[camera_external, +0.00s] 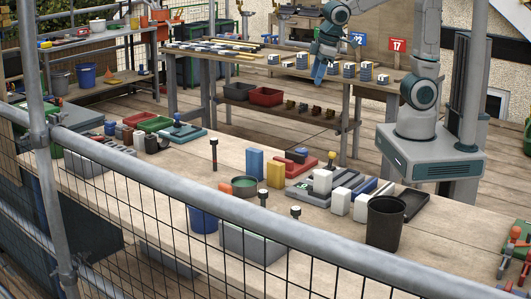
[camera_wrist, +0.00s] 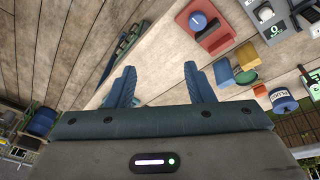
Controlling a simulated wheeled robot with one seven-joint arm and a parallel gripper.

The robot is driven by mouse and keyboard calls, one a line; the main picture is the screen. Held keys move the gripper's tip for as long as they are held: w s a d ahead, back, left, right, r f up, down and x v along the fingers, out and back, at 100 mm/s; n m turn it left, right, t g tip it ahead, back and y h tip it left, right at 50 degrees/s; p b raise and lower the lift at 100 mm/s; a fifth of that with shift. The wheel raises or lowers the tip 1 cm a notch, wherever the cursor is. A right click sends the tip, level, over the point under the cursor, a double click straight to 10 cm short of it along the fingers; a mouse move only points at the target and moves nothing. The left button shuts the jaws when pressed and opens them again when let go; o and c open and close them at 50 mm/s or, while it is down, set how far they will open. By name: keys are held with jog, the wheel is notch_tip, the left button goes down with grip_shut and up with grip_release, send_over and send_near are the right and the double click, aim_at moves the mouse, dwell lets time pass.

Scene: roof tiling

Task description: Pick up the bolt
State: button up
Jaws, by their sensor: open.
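One stands alone at the left (camera_external: 213,153), one is by the yellow block (camera_external: 263,197), and one is near the front edge (camera_external: 295,211). I cannot tell which one the task means. In the wrist view I cannot make out a bolt. My gripper (camera_external: 319,74) hangs above the gap behind the front bench, well apart from these pieces. In the wrist view its two blue fingers (camera_wrist: 160,84) are spread and nothing is between them.
The front workbench (camera_external: 150,187) carries blocks, trays, a green bowl (camera_external: 244,186) and a black bin (camera_external: 385,222). A metal rail runs along the front. The bench's left-middle is fairly clear.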

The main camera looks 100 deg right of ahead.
jog(key=w+a+f+p, duration=0.1)
jog(key=w+a, duration=0.1)
jog(key=w, duration=0.6)
jog(key=w+a+f+p, duration=0.1)
jog(key=w+a, duration=0.2)
jog(key=w, duration=0.5)
jog(key=m+y+p, duration=0.1)
jog(key=p, duration=0.1)
send_near(215, 144)
jog(key=shift+d+p+x, duration=0.2)
jog(key=shift+p+x, duration=0.65)
jog(key=shift+x, duration=1.35)
jog(key=shift+d+p+x, duration=0.2)
jog(key=shift+p+x, duration=0.65)
jog(key=shift+x, duration=1.4)
jog(key=shift+d+p+x, duration=0.2)
jog(key=shift+p+x, duration=0.65)
jog(key=shift+x, duration=1.35)
grip_shut()
